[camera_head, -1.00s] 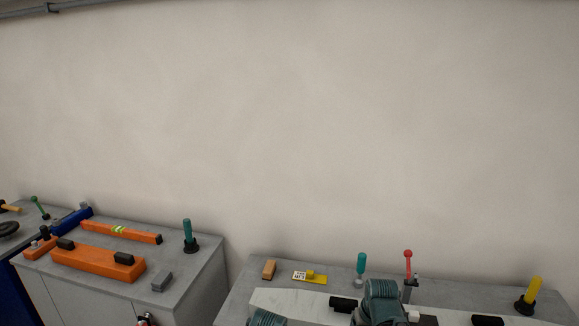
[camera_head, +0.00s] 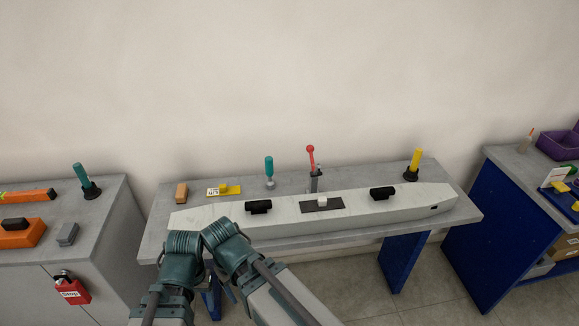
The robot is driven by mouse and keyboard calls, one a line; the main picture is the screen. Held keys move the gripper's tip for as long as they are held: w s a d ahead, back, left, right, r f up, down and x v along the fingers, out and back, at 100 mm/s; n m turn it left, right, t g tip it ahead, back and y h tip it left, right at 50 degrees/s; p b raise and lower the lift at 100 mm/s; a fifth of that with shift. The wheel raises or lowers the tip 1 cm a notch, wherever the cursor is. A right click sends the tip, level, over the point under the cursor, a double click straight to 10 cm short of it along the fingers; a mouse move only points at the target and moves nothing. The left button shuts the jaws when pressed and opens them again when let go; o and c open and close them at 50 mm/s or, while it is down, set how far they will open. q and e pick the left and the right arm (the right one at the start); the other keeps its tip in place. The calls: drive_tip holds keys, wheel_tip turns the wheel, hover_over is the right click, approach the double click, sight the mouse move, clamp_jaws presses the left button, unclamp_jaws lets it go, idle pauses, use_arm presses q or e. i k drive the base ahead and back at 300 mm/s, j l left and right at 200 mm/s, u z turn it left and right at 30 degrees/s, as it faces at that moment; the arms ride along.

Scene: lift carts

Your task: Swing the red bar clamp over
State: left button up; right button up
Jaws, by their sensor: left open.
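The red bar clamp (camera_head: 311,160) is on the grey workbench behind the long pale beam, near the bench's middle. Its red, ball-ended handle stands upright above a dark metal base. Teal and grey parts of my arms rise in front of the bench, low and left of centre. My left gripper (camera_head: 185,243) is among these parts, in front of the beam's left end and well away from the clamp. Its fingertips are hard to make out, and it holds nothing visible. I cannot make out my right gripper.
The long pale beam (camera_head: 345,209) with black blocks fills the bench front. A teal-handled tool (camera_head: 269,170) stands left of the clamp, a yellow-handled one (camera_head: 413,164) at the right. A grey cabinet (camera_head: 100,245) is left, a blue-sided bench (camera_head: 500,235) right.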

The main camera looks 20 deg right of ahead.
sight(309, 148)
drive_tip(key=i+z, duration=0.15)
drive_tip(key=z, duration=0.35)
drive_tip(key=i+z, duration=0.1)
drive_tip(key=z, duration=0.35)
drive_tip(key=i+u, duration=0.3)
drive_tip(key=u, duration=0.2)
drive_tip(key=i+l+u, duration=0.1)
drive_tip(key=i+u, duration=0.2)
drive_tip(key=u, duration=0.15)
